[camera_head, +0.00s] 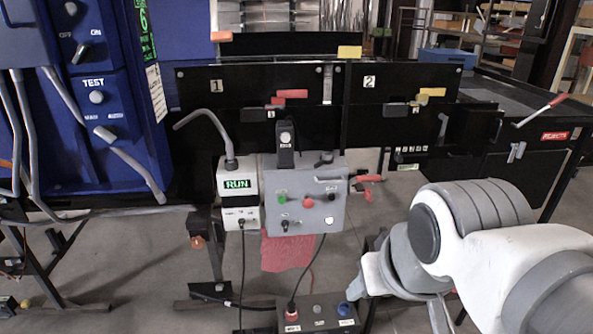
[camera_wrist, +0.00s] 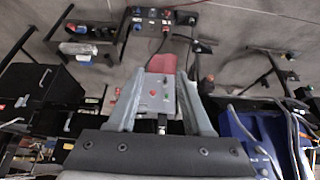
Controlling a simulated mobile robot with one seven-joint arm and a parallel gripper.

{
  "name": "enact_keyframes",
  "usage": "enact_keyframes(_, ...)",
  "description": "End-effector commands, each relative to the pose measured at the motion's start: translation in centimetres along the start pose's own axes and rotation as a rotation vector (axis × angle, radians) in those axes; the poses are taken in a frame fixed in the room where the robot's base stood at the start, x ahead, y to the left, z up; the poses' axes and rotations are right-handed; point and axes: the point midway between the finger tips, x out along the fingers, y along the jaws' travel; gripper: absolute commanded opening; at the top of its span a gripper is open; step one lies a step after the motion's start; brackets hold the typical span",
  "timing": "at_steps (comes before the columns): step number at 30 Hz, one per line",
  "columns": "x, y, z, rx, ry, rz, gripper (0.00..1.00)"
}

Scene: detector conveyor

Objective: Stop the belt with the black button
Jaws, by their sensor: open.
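A grey control box (camera_head: 325,215) hangs below the black panel in the head view. It carries a green button (camera_head: 282,199), a red button (camera_head: 307,203), a small black control (camera_head: 331,197), a pale button (camera_head: 329,220) and a black knob (camera_head: 284,225). Which one is the black button is hard to tell. The box also shows in the wrist view (camera_wrist: 155,110), between and beyond my fingers. My gripper (camera_wrist: 160,72) is open, with nothing between its fingertips. In the head view it is at the lower right, right of and below the box, mostly hidden by my arm.
A white box with a green RUN display (camera_head: 237,183) adjoins the control box on the left. A low black box (camera_head: 318,325) with red, grey and blue buttons stands below, near my gripper. A blue cabinet (camera_head: 110,130) stands at left. Cables hang between the boxes.

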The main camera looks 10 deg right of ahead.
Motion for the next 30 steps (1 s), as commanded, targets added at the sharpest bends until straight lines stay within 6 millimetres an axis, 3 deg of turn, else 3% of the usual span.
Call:
enact_keyframes(11,0.00,0.00,0.00,0.000,0.000,0.000,0.50)
enact_keyframes(19,0.00,0.00,0.00,0.000,0.000,0.000,0.01)
enact_keyframes(30,0.00,0.00,0.00,0.000,0.000,0.000,0.00)
